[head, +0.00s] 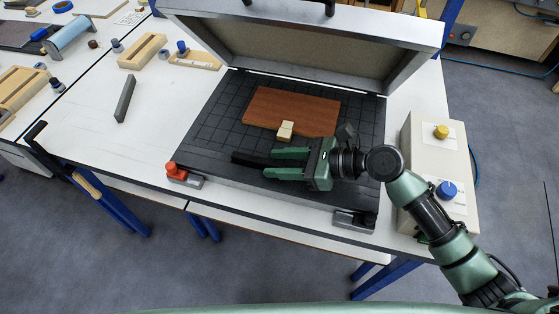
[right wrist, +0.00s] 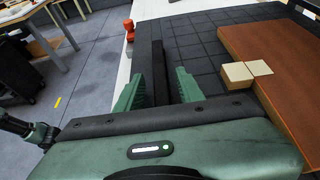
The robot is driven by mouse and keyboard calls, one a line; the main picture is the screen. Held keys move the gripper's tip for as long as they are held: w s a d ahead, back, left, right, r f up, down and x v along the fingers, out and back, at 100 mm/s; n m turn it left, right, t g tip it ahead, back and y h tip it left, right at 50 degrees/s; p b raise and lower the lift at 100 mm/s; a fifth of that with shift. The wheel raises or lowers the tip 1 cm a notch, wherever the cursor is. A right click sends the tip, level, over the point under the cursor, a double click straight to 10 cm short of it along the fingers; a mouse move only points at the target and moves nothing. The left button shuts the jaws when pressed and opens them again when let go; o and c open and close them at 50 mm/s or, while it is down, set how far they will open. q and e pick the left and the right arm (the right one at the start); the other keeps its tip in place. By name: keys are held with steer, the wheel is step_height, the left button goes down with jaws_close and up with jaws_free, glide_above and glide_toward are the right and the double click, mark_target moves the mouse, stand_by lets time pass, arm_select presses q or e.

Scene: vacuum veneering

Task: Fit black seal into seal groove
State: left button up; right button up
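A long black strip (right wrist: 160,72), apparently the black seal, runs between the fingers of my right gripper in the right wrist view. In the head view its free end (head: 248,158) extends left past the fingertips, along the front margin of the black bed (head: 205,148). My right gripper (head: 270,163) points left, low over that margin, with its two green fingers apart on either side of the strip. A gap shows beside the right-hand finger in the wrist view. The seal groove cannot be made out. My left gripper is not in view.
The press lid (head: 300,50) stands raised behind the bed. A brown board (head: 292,108) with small pale blocks (head: 285,130) lies on the grid. A red-topped clamp (head: 178,171) sits at the front left corner, and a control box (head: 437,150) stands right.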

steer(key=shift+r, duration=0.15)
steer(key=b+v, duration=0.1)
steer(key=v, duration=0.9)
steer(key=shift+d+b, duration=0.3)
steer(key=shift+b, duration=0.1)
steer(key=shift+s+d+r, duration=0.25)
steer(key=shift+d+r, duration=0.2)
steer(key=shift+d, duration=0.15)
steer(key=shift+s, duration=0.1)
